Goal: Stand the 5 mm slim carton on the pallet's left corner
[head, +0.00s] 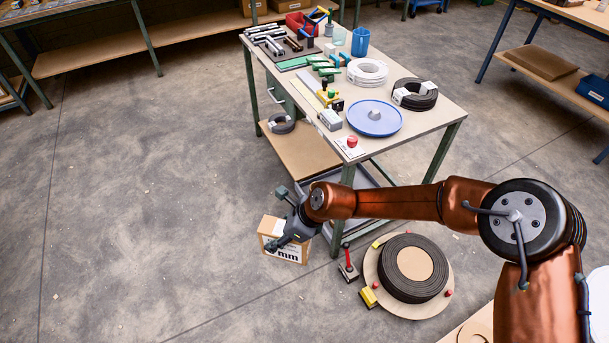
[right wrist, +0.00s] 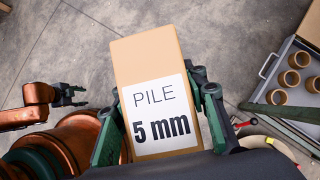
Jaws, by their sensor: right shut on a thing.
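The slim carton is a brown box (head: 270,226) with a white label. It also shows in the right wrist view (right wrist: 145,55), where the label reads "PILE 5 mm". My right gripper (head: 279,218) is shut on the carton, one finger on each side. It holds the carton beside the workbench's near left leg; its height above the floor is hard to judge. My left gripper (right wrist: 80,95) shows only in the right wrist view, at the left edge, small, with its fingers apart and empty. I cannot make out a pallet for certain in either view.
A workbench (head: 440,105) with cable coils, a blue plate and tools stands in the middle. A cable coil on a round board (head: 437,305) lies on the floor, with a red-handled tool (head: 347,260) beside it. Open concrete floor (head: 150,200) lies to the left.

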